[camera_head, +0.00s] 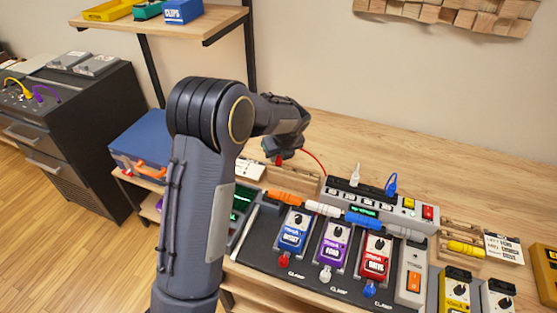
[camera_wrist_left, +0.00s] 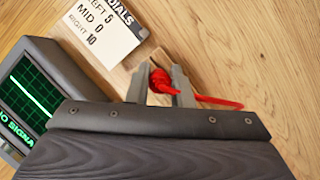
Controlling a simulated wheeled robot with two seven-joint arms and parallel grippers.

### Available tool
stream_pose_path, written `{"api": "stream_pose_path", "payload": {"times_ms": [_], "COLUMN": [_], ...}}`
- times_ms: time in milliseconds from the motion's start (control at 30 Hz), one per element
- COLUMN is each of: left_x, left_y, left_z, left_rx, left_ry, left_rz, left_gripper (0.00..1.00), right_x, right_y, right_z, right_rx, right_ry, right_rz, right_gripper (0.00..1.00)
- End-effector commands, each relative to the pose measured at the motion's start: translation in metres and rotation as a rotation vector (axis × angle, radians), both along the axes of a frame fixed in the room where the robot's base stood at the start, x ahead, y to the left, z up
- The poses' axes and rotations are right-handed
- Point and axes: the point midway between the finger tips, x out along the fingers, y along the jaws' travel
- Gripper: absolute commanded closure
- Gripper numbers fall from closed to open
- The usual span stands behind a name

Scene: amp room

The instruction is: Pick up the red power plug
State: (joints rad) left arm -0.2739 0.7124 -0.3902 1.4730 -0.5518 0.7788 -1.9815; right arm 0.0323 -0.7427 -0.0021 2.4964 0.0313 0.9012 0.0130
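The red power plug (camera_wrist_left: 160,80) shows in the left wrist view between the two fingers of my left gripper (camera_wrist_left: 160,75). Its red cable (camera_wrist_left: 218,101) runs out to the right past the right finger. The fingers stand apart on either side of the plug; whether they press on it I cannot tell. In the head view my left gripper (camera_head: 283,155) is low over the wooden tray at the table's back, and its fingertips are hidden. The red cable (camera_head: 313,158) arcs from there to the right. My right gripper is in neither view.
A power strip (camera_head: 350,197) with a white and a blue plug stands right of the gripper. Several pedals, including a blue one (camera_head: 293,233), fill the board in front. A DIALS card (camera_wrist_left: 100,30) and a green-screened box (camera_wrist_left: 35,90) are close left.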

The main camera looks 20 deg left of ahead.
Motion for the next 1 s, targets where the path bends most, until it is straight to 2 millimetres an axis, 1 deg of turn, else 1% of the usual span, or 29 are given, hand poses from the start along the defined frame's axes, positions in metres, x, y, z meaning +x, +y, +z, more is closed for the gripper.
{"api": "stream_pose_path", "payload": {"times_ms": [33, 100, 333, 433, 567, 667, 767, 933, 967, 1000], "left_x": [0.000, 0.000, 0.000, 0.000, 0.001, 0.001, -0.014, -0.047, -0.054, -0.065], "left_y": [0.000, 0.000, 0.000, 0.000, 0.000, 0.000, -0.004, -0.010, -0.011, -0.013], "left_z": [0.000, 0.000, 0.001, 0.005, 0.016, 0.032, 0.050, 0.090, 0.096, 0.098], "left_rx": [0.000, 0.000, -0.001, -0.001, -0.001, -0.002, -0.003, -0.004, -0.003, -0.003], "left_ry": [0.000, 0.000, -0.001, -0.002, -0.004, -0.006, -0.006, -0.007, -0.008, -0.004], "left_rz": [0.000, 0.000, 0.000, 0.000, -0.001, 0.001, -0.002, -0.002, -0.003, -0.003], "left_gripper": [0.94, 1.00, 1.00, 1.00, 1.00, 1.00, 1.00, 1.00, 1.00, 1.00], "right_x": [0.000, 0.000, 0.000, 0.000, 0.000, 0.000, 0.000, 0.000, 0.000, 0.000], "right_y": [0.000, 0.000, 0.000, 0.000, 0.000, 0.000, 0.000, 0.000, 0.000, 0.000], "right_z": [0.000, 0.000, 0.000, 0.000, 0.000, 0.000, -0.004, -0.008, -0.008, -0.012], "right_rx": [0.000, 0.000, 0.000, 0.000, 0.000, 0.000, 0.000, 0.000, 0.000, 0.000], "right_ry": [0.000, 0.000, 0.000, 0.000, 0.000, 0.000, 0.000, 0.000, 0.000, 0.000], "right_rz": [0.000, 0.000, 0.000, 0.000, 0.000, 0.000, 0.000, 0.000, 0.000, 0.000], "right_gripper": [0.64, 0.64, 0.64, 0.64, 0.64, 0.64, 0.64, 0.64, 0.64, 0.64]}}
